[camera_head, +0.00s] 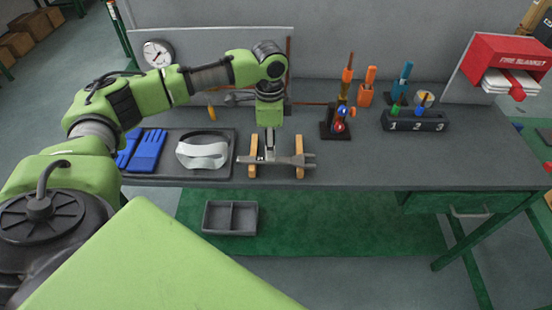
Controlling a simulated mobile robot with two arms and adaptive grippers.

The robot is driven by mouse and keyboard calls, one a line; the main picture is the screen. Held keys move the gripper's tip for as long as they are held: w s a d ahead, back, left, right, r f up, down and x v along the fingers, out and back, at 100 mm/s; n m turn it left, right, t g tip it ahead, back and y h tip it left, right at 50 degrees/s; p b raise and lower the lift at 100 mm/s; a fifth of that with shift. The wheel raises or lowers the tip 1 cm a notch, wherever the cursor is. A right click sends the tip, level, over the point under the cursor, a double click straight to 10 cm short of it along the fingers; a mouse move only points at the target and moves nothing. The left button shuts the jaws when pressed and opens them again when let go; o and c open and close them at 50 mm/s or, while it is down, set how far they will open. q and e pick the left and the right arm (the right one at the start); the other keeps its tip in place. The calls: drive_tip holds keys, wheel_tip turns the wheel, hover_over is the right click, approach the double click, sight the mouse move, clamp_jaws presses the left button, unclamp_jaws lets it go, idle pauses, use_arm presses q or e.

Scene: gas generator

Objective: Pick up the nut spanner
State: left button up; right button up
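A grey metal nut spanner (284,161) lies across two upright wooden supports, the left one (253,157) and the right one (299,157), near the front edge of the workbench. My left gripper (268,154) points down between the supports, nearer the left one. Its fingertips are at the spanner's shaft. They overlap it in the picture, and I cannot tell whether they are closed on it or only around or above it. My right gripper is not in view.
Left of the supports, a dark tray (169,177) holds blue gloves (149,150) and a white visor (203,151). A screwdriver stand (338,130) and numbered block (415,122) stand to the right. The bench's right front is clear. A grey bin (230,232) sits below.

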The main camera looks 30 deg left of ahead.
sight(298, 161)
use_arm(q)
wheel_tip(298, 161, down, 4)
drive_tip(key=shift+d+f+p, duration=0.15)
drive_tip(key=shift+f+p, duration=0.05)
drive_tip(key=shift+p, duration=0.35)
drive_tip(key=shift+w, duration=0.1)
clamp_jaws()
drive_tip(key=shift+r, duration=0.1)
